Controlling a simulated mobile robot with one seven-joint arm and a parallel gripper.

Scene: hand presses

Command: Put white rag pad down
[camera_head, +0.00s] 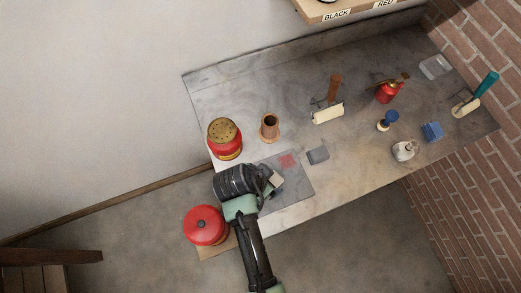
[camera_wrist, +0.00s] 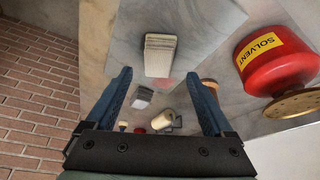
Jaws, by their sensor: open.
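The white rag pad is a pale layered block (camera_wrist: 160,62) in the wrist view, lying on a grey slab (camera_wrist: 203,22). In the head view the pad (camera_head: 277,180) shows just beside my gripper (camera_head: 270,184), over the slab (camera_head: 299,191) near the table's front left. In the wrist view my gripper (camera_wrist: 160,78) is open, with its two blue fingers spread apart. The pad lies between and just beyond the fingertips, and neither finger visibly touches it. My wrist hides part of the slab in the head view.
A red solvent can (camera_wrist: 276,62) stands close on the right in the wrist view. A red lidded can (camera_head: 205,226) is beside my arm. A copper pot (camera_head: 269,128), roller (camera_head: 328,114), grey block (camera_head: 318,155), white crumpled rag (camera_head: 404,150) and blue block (camera_head: 432,131) stand farther along.

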